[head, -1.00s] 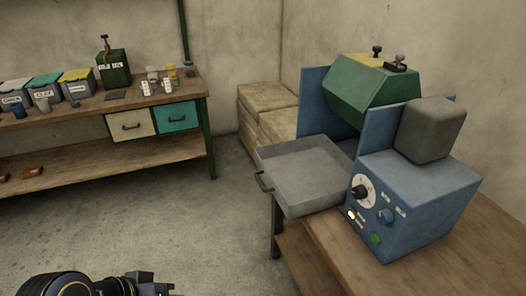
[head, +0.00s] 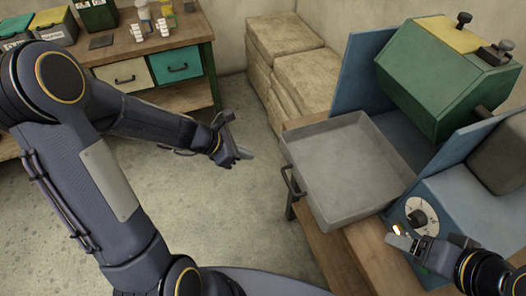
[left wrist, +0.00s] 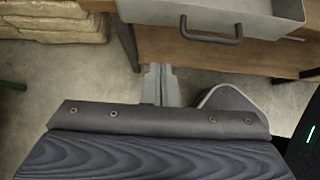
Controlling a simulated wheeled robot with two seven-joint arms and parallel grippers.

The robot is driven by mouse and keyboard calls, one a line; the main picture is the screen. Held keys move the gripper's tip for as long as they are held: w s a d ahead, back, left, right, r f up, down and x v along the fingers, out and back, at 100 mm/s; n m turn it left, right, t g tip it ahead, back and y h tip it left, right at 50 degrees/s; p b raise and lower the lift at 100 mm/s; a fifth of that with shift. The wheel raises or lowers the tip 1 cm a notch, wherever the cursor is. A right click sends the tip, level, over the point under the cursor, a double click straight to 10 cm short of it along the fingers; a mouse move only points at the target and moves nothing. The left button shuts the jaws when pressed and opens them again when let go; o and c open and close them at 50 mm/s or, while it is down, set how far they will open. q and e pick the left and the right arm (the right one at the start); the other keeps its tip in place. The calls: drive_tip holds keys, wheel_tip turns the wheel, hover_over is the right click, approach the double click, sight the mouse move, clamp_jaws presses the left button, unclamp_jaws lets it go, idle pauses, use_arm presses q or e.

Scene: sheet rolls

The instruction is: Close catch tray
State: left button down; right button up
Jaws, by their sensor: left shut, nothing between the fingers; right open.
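The grey catch tray (head: 345,165) sticks out to the left from the blue and green sheet roll machine (head: 435,85), pulled open and empty. Its dark handle (head: 291,183) is on the tray's left face. In the left wrist view the tray (left wrist: 240,12) and its handle (left wrist: 211,30) show at the top. My left gripper (head: 244,153) is shut and empty, in the air to the left of the tray, apart from the handle. It also shows in the left wrist view (left wrist: 160,70). My right gripper (head: 398,242) is open, in front of the machine's dial (head: 421,217).
The machine stands on a wooden table (head: 350,262). Stacked pale blocks (head: 290,62) stand behind the tray. A workbench (head: 140,45) with a cream drawer and a teal drawer is at the back left. The floor between bench and table is clear.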

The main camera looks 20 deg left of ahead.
sight(288, 159)
use_arm(q)
drive_tip(key=shift+w+d+f+b, duration=0.2)
drive_tip(key=shift+w+d+f, duration=0.85)
drive_tip(key=shift+d, duration=0.35)
drive_tip(key=shift+w+d+f+b, duration=0.15)
drive_tip(key=shift+w+d+f, duration=0.9)
drive_tip(key=shift+d, duration=0.4)
drive_tip(key=shift+w+d+f+b, duration=0.2)
drive_tip(key=shift+w+d+f, duration=0.85)
drive_tip(key=shift+d, duration=0.35)
use_arm(e)
drive_tip(key=shift+f, duration=0.65)
use_arm(q)
drive_tip(key=shift+s, duration=0.1)
drive_tip(key=shift+d, duration=0.1)
